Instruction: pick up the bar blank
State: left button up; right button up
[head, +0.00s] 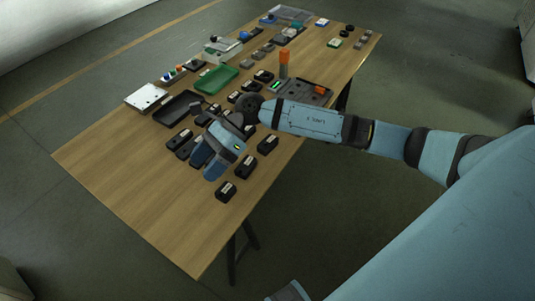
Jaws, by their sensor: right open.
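My right gripper (206,169) is above the near half of the wooden table, with its two blue fingers apart and pointing toward the front. I see nothing held between the fingers. Several dark blocks with pale labels lie around and below it: one in front (226,191), one to its right (268,144) and one to its left (180,138). I cannot tell which piece is the bar blank; the gripper and forearm hide part of the table. My left gripper is not in view.
The wooden table (130,190) has a bare near end. A black tray (166,116), a green tray (204,88) and a white plate (147,97) lie on the left side. An orange-topped post (284,58) stands beside a dark tray (318,101).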

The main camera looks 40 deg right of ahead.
jog(key=w+d+f+n+h+b, duration=0.1)
jog(key=w+d+n+h, duration=0.15)
jog(key=d, duration=0.25)
jog(key=w+d+f+n+h+b, duration=0.1)
jog(key=w+d+f+h+b, duration=0.1)
jog(key=w+d+h, duration=0.3)
jog(key=n+t+h+b, duration=0.2)
jog(key=h, duration=0.3)
send_near(268, 142)
jog(key=shift+y, duration=0.25)
jog(key=f, duration=0.4)
jog(key=shift+w+d+b, duration=0.15)
jog(key=shift+w+b, duration=0.15)
jog(key=shift+w, duration=0.1)
jog(key=f, duration=0.5)
jog(key=shift+s+f+b, duration=0.15)
jog(key=shift+s+b, duration=0.1)
jog(key=shift+b, duration=0.05)
jog(key=shift+d, duration=0.1)
grip_shut()
